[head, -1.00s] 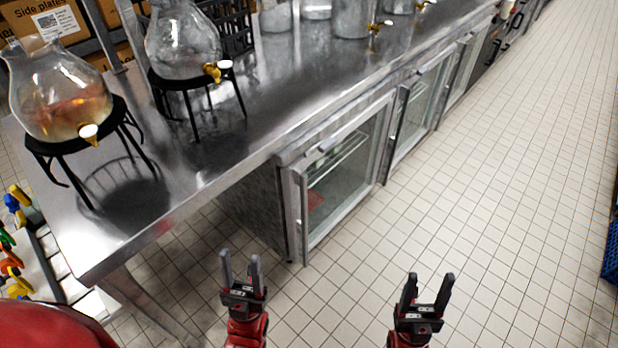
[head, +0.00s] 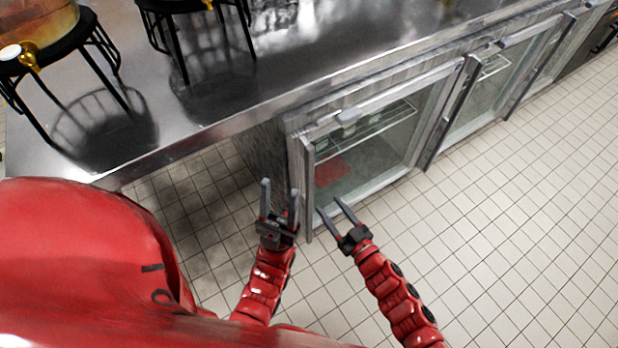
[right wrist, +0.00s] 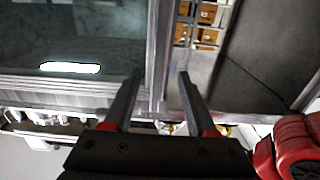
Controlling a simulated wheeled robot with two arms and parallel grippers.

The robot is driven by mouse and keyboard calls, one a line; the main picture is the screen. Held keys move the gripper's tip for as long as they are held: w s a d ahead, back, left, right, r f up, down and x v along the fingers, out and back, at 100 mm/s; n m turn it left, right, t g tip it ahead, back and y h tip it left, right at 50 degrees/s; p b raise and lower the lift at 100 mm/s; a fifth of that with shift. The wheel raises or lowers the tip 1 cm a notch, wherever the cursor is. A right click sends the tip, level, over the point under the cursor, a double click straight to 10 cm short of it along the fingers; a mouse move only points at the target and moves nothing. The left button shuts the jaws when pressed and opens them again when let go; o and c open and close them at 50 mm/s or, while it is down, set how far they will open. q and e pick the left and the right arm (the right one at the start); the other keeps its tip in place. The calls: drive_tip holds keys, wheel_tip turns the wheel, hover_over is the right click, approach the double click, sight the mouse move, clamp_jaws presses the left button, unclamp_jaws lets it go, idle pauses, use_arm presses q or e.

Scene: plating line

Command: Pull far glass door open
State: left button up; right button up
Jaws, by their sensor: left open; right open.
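A row of glass doors in metal frames runs under the steel counter. The nearest glass door (head: 375,140) is shut, with a shelf and a red item behind its glass. Another glass door (head: 490,78) lies further up and right, with a dark upright bar at its near edge. My left gripper (head: 280,190) is open and empty, left of the nearest door's frame. My right gripper (head: 329,205) is open and empty, low in front of that door. In the right wrist view, a metal frame edge (right wrist: 157,45) shows between the open fingers; contact cannot be told.
The steel counter (head: 290,75) overhangs on the left, its front edge close beyond my grippers. Glass dispensers on black stands (head: 75,45) stand on it. The tiled floor (head: 500,220) at the right is clear.

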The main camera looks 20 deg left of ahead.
sight(312, 181)
drive_tip(key=x, duration=1.1)
drive_tip(key=shift+w+a, duration=0.2)
drive_tip(key=shift+w, duration=0.15)
drive_tip(key=shift+c, duration=0.3)
clamp_jaws()
drive_tip(key=shift+d, duration=0.1)
idle(0.4)
